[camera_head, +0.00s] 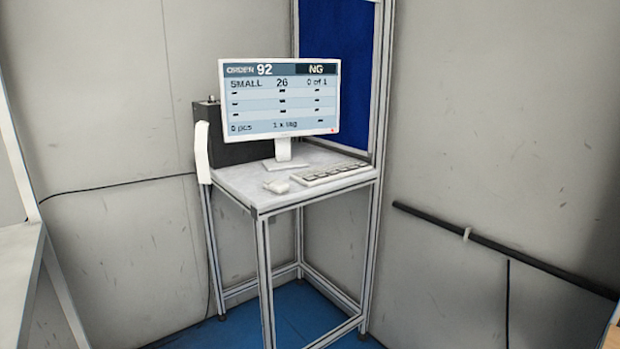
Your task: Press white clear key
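A white keyboard (332,174) lies on the small grey-topped stand (237,184), toward its right edge. It carries a row of dark keys or gaps, but single keys are too small to tell apart, and I cannot pick out a white clear key. A white monitor (280,98) stands behind it and reads "ORDER 92", "NG", "SMALL 26", "0 of 1", "0 pcs". A white mouse (277,187) lies left of the keyboard. Neither of my grippers shows in the head view.
A white handheld scanner-like object (202,152) hangs at the stand's left side by a dark box (236,150). A blue panel (340,75) rises behind. A black rail (480,240) runs along the right wall. A white table (18,265) stands at the left edge. Blue floor shows beneath the stand.

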